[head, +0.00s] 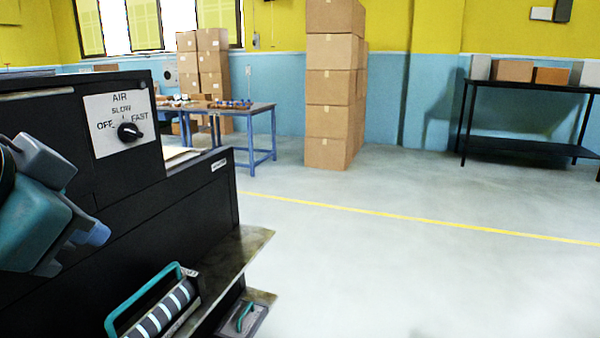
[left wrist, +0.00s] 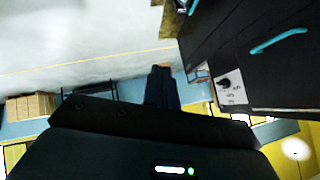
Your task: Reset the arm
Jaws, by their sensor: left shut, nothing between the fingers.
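My left arm comes in at the left edge of the head view. Its gripper (head: 96,234) is beside the front of a black machine (head: 190,215), touching nothing that I can make out. In the left wrist view the dark fingers (left wrist: 161,87) are together, with nothing between them. That view looks upside down, with the machine at the upper right. My right gripper is in neither view.
The machine carries an AIR dial (head: 129,131), a roller with a teal handle (head: 142,300) and a jutting ledge (head: 235,255). Stacked cartons (head: 328,100), a blue table (head: 262,130) and a black table (head: 520,146) stand farther back. The floor at right is clear.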

